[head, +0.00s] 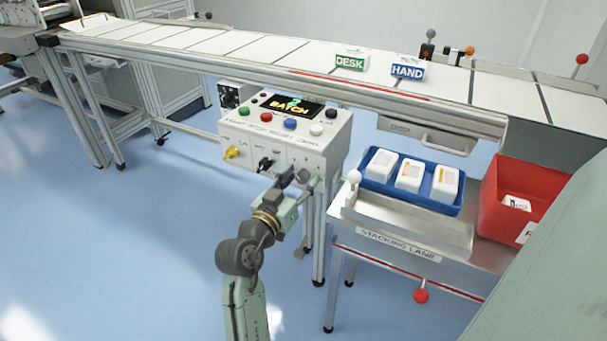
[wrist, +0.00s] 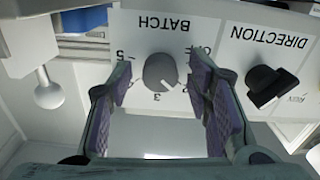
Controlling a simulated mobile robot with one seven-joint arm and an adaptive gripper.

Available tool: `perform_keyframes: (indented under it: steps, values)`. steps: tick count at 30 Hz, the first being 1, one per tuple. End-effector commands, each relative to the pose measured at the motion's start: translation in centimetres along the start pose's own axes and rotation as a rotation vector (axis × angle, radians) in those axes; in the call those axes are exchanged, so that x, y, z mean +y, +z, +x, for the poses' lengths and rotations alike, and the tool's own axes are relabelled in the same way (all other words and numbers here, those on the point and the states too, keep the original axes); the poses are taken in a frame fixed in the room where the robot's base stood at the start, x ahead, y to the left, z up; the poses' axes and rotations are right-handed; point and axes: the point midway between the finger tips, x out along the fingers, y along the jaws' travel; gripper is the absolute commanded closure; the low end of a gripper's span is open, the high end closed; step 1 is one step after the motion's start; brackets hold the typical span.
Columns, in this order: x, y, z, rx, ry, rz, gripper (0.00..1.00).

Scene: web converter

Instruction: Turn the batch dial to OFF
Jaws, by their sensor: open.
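The batch dial (wrist: 160,72) is a round dark grey knob on a white panel marked BATCH, upside down in the wrist view. Its white pointer mark faces the lower right there, between the 3 and a partly covered mark. The OFF lettering (wrist: 203,50) at the dial's right is partly hidden by a finger. My gripper (wrist: 161,80) is open, with its purple-padded fingers on either side of the dial; contact cannot be told. In the head view my gripper (head: 286,180) is at the lower right of the white control box (head: 290,150), hiding the dial.
A black DIRECTION knob (wrist: 264,86) sits close beside the right finger. A pale ball-ended lever (wrist: 47,92) stands at left. In the head view, the stacking bench (head: 385,238) with a blue tray (head: 374,188) and red bin (head: 496,218) stands right of my arm.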

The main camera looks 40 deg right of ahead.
Motion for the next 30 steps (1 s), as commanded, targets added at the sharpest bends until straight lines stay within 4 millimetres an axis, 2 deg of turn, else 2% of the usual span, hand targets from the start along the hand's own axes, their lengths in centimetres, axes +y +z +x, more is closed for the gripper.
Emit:
perform_keyframes:
  steps: [8,27,30]
  values:
    - [-0.01,0.00,-0.04,0.000,0.000,0.000,0.54]
    - [-0.01,-0.02,-0.03,0.000,0.000,0.001,0.97]
    - [-0.02,-0.02,-0.03,0.000,0.000,0.001,1.00]
